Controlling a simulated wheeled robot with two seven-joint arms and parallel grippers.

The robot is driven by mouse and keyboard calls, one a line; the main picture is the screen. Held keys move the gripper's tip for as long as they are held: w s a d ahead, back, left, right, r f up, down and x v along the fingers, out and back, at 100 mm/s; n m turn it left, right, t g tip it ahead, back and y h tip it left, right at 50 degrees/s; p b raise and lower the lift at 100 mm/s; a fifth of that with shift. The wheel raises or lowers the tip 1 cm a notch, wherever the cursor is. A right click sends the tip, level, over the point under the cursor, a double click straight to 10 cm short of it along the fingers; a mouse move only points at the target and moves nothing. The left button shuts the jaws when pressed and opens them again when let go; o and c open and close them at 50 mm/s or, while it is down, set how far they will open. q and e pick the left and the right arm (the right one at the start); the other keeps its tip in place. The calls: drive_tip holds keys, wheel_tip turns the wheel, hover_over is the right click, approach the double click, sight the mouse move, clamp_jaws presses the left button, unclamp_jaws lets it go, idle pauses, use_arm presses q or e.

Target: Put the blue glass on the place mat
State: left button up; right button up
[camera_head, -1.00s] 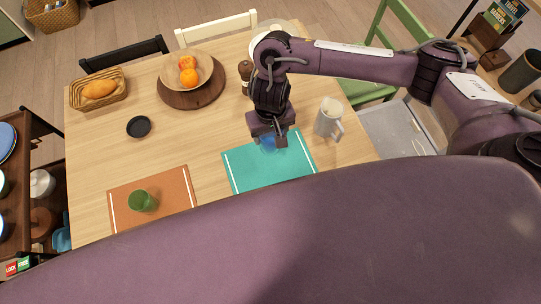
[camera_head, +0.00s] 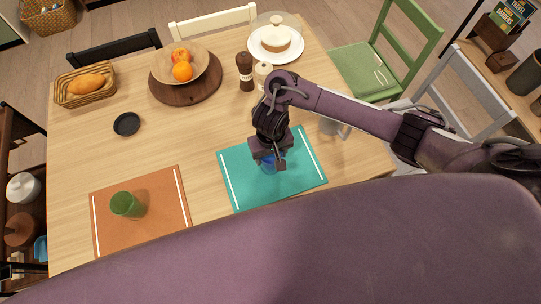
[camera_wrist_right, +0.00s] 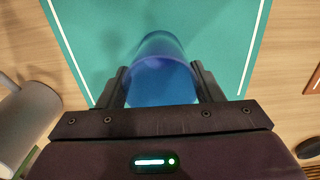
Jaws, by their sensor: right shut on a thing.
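The blue glass (camera_head: 268,165) is between the fingers of my right gripper (camera_head: 268,156), over the teal place mat (camera_head: 300,182). The right wrist view shows the blue glass (camera_wrist_right: 161,75) between both fingers, with the teal mat (camera_wrist_right: 100,40) behind it. My right gripper (camera_wrist_right: 162,92) is shut on the glass. The gripper hides part of the glass, and I cannot tell whether its base touches the mat. My left gripper is not in view.
A green glass (camera_head: 127,204) stands on an orange mat (camera_head: 165,212) to the left. A light mug (camera_head: 330,126) stands right of the teal mat, partly behind my arm. A black coaster (camera_head: 127,124), bread basket (camera_head: 87,87) and fruit bowl (camera_head: 182,66) lie farther back.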

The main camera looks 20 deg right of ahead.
drive_tip(key=o, duration=1.1)
drive_tip(key=shift+r, duration=0.35)
wheel_tip(320, 180, up, 12)
drive_tip(key=p, duration=0.8)
drive_tip(key=shift+f, duration=0.2)
